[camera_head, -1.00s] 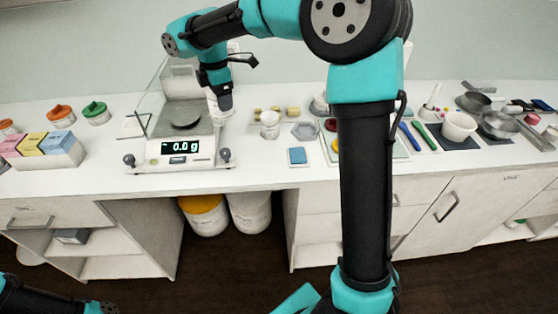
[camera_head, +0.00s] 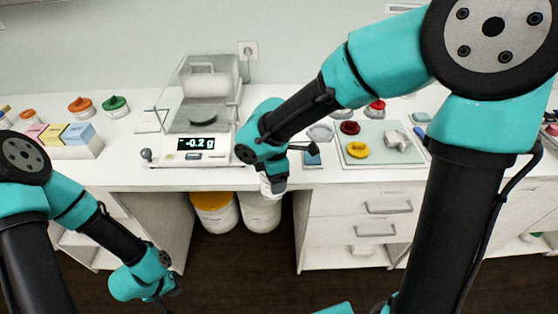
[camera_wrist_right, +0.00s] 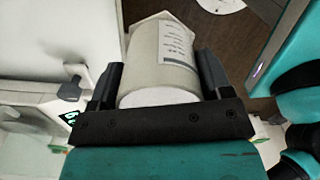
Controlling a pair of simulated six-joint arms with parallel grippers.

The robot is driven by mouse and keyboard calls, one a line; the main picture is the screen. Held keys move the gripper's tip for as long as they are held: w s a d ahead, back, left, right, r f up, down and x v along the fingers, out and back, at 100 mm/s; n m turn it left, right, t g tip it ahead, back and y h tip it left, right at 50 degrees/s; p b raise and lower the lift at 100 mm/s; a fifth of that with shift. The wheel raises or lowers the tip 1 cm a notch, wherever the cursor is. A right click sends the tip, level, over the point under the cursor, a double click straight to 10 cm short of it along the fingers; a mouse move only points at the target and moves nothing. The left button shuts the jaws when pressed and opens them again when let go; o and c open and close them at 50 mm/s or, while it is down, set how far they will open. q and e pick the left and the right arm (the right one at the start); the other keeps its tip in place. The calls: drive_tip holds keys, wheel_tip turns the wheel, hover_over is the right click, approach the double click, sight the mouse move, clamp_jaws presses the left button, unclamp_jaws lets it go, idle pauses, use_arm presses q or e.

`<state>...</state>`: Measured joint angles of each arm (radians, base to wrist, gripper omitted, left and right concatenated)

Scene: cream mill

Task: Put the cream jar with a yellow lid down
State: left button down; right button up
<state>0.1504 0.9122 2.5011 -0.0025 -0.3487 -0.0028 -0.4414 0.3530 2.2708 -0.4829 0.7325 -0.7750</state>
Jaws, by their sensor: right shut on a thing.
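My right gripper (camera_wrist_right: 160,75) is shut around a white jar (camera_wrist_right: 162,55) with a printed label in the right wrist view. No yellow lid shows on this jar; its far end is partly unclear. In the head view the right gripper (camera_head: 277,184) and part of the jar (camera_head: 265,186) hang at the bench's front edge, right of the scale. A loose yellow lid (camera_head: 357,150) lies on a pale tray (camera_head: 372,160) to the right. My left gripper (camera_head: 170,288) is low at the left, in front of the bench; its jaws are too unclear to read.
The scale (camera_head: 190,150) reads -0.2 g. Orange- and green-lidded jars (camera_head: 116,104) and coloured boxes (camera_head: 80,133) stand left of it. A blue square (camera_head: 312,158) lies right of my right gripper.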

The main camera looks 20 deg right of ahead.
drive_tip(key=shift+w, duration=0.1)
drive_tip(key=w+d, duration=0.1)
drive_tip(key=w, duration=0.4)
drive_tip(key=w+d+f, duration=0.1)
drive_tip(key=w+d, duration=0.1)
drive_tip(key=w, duration=0.3)
drive_tip(key=w+d, duration=0.1)
drive_tip(key=w, duration=0.4)
drive_tip(key=shift+w+d+f, duration=0.15)
drive_tip(key=shift+d+f, duration=0.1)
drive_tip(key=shift+f, duration=1.75)
drive_tip(key=shift+f, duration=0.1)
drive_tip(key=o, duration=1)
drive_tip(key=shift+o, duration=0.2)
